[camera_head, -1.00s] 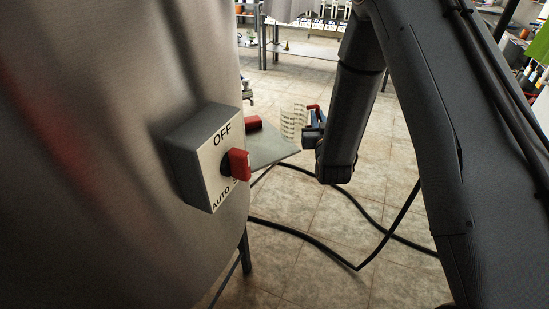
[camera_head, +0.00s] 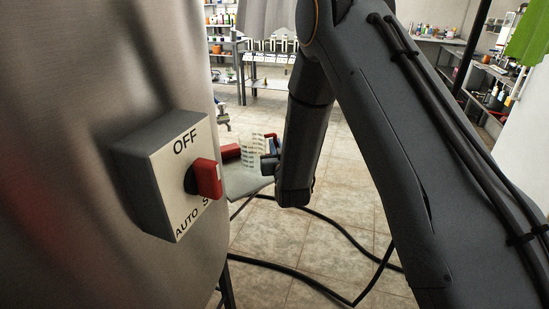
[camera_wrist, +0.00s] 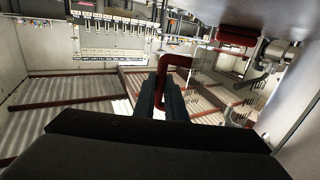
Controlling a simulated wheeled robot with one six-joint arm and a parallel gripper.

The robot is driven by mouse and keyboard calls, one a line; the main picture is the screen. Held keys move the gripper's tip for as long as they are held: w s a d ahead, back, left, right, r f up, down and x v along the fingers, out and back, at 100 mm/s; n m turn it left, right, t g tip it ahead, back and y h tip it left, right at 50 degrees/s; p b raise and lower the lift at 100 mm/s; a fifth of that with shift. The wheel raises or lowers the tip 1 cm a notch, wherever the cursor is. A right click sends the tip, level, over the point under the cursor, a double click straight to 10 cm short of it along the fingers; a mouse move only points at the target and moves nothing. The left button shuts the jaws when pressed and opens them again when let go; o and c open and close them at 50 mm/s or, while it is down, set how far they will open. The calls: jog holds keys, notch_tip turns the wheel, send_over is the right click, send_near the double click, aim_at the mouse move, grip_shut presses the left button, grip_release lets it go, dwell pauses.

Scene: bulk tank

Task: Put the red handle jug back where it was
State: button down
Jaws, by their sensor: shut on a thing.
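The red handle jug (camera_head: 253,148) is translucent with dark measuring marks and appears upright in the head view. It shows at the outer part of a grey plate beside the steel tank; I cannot tell whether it touches the plate. My gripper (camera_head: 270,165) is at the jug's right side, partly hidden by my arm. In the wrist view, my gripper (camera_wrist: 164,95) has its fingers shut on the red handle (camera_wrist: 180,62). The jug's clear body (camera_wrist: 222,90) extends to the right of the fingers, and its edges are hard to make out.
The grey plate (camera_head: 243,184) juts from the tank (camera_head: 70,80), with a red block (camera_head: 229,152) near it. A metal tap (camera_head: 223,117) is behind. A switch box (camera_head: 165,175) with a red knob is close at left. Black hoses (camera_head: 290,285) lie on the floor.

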jog(key=shift+f, duration=2)
jog(key=shift+f, duration=0.15)
jog(key=c, duration=1.8)
grip_release()
